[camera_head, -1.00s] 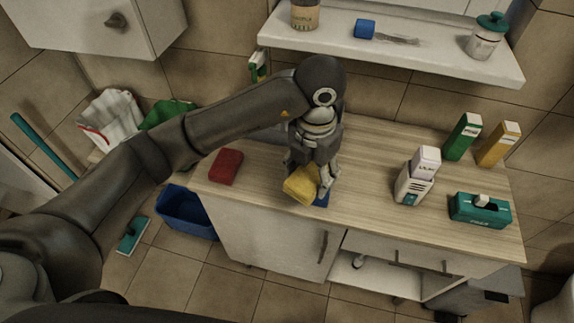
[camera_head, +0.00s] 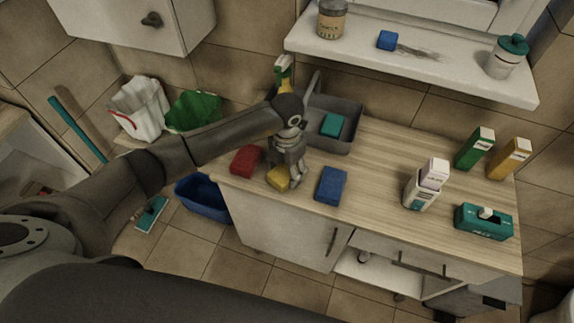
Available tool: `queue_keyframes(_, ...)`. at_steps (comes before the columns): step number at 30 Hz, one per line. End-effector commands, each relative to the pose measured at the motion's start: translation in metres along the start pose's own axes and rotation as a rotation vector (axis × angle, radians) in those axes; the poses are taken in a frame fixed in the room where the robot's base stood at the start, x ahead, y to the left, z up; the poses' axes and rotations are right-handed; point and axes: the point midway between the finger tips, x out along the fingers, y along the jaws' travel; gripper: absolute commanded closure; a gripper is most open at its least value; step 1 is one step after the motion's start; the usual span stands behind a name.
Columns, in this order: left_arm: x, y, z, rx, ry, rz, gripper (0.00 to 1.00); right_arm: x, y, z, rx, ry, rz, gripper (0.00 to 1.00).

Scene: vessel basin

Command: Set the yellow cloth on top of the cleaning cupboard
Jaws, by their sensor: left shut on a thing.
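My left gripper (camera_head: 288,182) points down and is shut on the yellow cloth (camera_head: 277,177), a small folded block. It holds the cloth at or just above the wooden worktop, between a red cloth (camera_head: 246,160) on the left and a blue cloth (camera_head: 331,185) on the right. I cannot tell whether the yellow cloth touches the top. The low white cupboard (camera_head: 285,232) is under this worktop. A white wall cupboard (camera_head: 130,22) hangs at the upper left; its top is out of view. My right gripper is not in view.
A grey basin (camera_head: 345,112) with a teal block (camera_head: 331,125) is behind the gripper. Cartons, a white bottle (camera_head: 418,195) and a teal box (camera_head: 484,222) stand on the right. A shelf (camera_head: 420,72) overhangs the back.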

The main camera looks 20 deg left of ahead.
Motion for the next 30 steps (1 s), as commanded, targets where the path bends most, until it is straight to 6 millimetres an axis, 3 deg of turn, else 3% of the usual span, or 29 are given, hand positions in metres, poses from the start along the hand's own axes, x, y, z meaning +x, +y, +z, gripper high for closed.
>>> queue_keyframes(12,0.0088,0.0002,0.0006,0.0,-0.002,0.001,0.62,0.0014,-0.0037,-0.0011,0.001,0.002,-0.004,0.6)
queue_keyframes(13,0.0085,0.0002,0.0006,0.0,-0.002,0.001,0.4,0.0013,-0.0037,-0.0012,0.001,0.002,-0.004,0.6)
queue_keyframes(18,0.0072,0.0,0.0006,0.0,-0.002,0.001,0.2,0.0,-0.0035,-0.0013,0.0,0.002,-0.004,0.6)
queue_keyframes(30,0.0029,-0.0001,0.0005,0.0,-0.002,0.0,0.2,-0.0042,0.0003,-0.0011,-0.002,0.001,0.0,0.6)
